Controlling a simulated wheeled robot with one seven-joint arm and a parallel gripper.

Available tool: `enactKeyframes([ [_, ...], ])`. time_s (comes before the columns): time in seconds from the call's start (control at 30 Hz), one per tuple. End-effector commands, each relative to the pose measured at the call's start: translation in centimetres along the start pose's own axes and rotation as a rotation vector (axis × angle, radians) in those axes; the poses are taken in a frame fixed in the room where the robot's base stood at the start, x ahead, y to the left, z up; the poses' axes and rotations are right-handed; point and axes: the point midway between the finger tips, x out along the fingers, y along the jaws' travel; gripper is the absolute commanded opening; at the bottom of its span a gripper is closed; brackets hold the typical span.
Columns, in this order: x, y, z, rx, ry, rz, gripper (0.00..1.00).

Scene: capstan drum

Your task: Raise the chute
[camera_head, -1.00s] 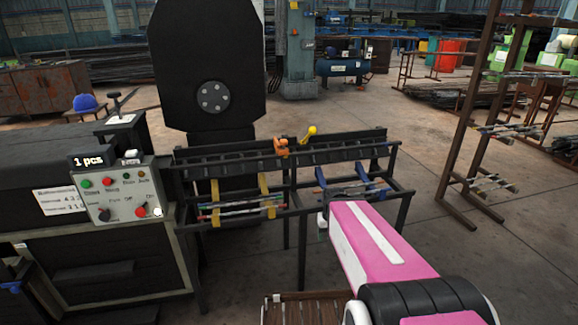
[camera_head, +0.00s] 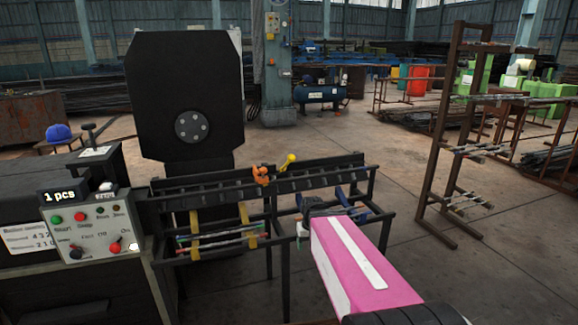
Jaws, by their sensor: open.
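The chute (camera_head: 325,177) looks like the long dark trough along the top of a black metal stand. An orange clamp-like part (camera_head: 262,175) and a yellow-knobbed lever (camera_head: 289,160) sit at its middle. My pink and white arm reaches in from the lower right. My gripper (camera_head: 318,208) is the dark end of it, in front of the right half of the stand and below the trough. It is open, its fingers are small and partly hidden by the arm, and it appears apart from the lever.
Rods lie on yellow supports (camera_head: 195,237) at the stand's left, and blue supports (camera_head: 345,204) are at its right. A control panel (camera_head: 92,232) reading "1 pcs" stands at the left. A brown rack (camera_head: 437,150) stands right. Open floor lies between.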

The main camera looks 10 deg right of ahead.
Motion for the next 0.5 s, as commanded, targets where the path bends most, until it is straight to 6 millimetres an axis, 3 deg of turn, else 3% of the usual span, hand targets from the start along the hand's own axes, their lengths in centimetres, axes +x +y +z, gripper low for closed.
enactKeyframes([
  [0.03,-1.2,0.1,-2.4,-0.017,0.02,-0.005,0.64],
  [0.1,-3.0,0.1,-4.8,-0.045,0.043,-0.013,0.64],
  [0.37,-10.8,0.0,-12.8,-0.153,0.131,-0.035,0.64],
  [0.5,-15.7,0.0,-16.7,-0.213,0.181,-0.042,0.64],
])
